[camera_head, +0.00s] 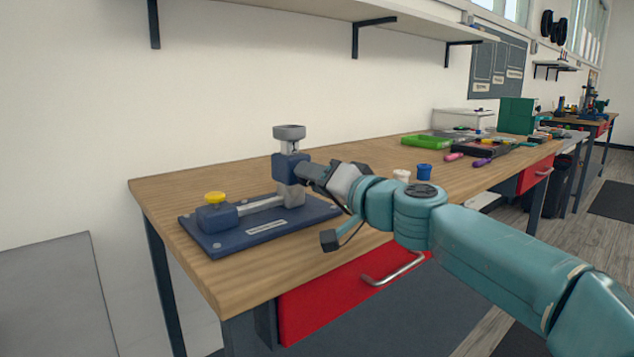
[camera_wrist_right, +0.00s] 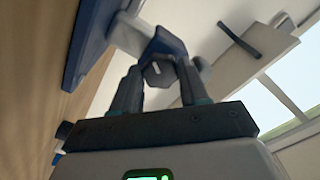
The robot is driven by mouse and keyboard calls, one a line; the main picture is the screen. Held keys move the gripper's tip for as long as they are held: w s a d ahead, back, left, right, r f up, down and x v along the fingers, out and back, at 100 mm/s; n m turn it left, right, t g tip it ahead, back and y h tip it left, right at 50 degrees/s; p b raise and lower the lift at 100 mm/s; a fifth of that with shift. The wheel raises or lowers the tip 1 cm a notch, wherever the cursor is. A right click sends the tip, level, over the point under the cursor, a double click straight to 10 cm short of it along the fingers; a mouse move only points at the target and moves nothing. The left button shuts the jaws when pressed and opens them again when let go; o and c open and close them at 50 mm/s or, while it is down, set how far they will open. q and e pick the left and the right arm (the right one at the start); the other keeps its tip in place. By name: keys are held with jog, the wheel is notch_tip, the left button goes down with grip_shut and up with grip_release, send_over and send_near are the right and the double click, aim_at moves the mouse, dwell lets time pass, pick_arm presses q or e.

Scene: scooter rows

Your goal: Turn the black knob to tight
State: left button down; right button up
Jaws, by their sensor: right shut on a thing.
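The fixture is a navy base plate (camera_head: 240,241) on the wooden bench, with a grey upright post (camera_head: 293,192) and a navy block (camera_head: 287,166) on that post. My right gripper (camera_head: 305,172) reaches the block's right side, and the knob is hidden behind it in the head view. In the right wrist view, the black knob (camera_wrist_right: 158,72) shows as a dark faceted piece with a light mark, between the two fingers of my right gripper (camera_wrist_right: 160,78). The gripper is shut on it. The words around the knob are not readable. My left gripper is not in view.
A yellow knob (camera_head: 215,198) sits on the plate's left end, and a grey cup (camera_head: 289,132) tops the post. A blue cup (camera_head: 424,171), a white cup (camera_head: 402,176) and a green tray (camera_head: 428,142) stand farther right. A shelf (camera_head: 300,12) hangs above.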

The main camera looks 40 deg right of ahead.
jog(key=m, duration=0.3)
jog(key=shift+m, duration=0.4)
jog(key=m, duration=0.4)
jog(key=shift+r+m, duration=0.1)
jog(key=shift+m, duration=0.2)
jog(key=m+p, duration=0.1)
jog(key=m, duration=0.3)
jog(key=shift+r, duration=0.1)
jog(key=m, duration=0.4)
jog(key=shift+p, duration=0.4)
jog(key=m+p, duration=0.1)
jog(key=m, duration=0.5)
jog(key=shift+r, duration=0.1)
jog(key=m+p, duration=0.2)
jog(key=m, duration=0.4)
jog(key=shift+d+m, duration=0.15)
jog(key=shift+m, duration=0.15)
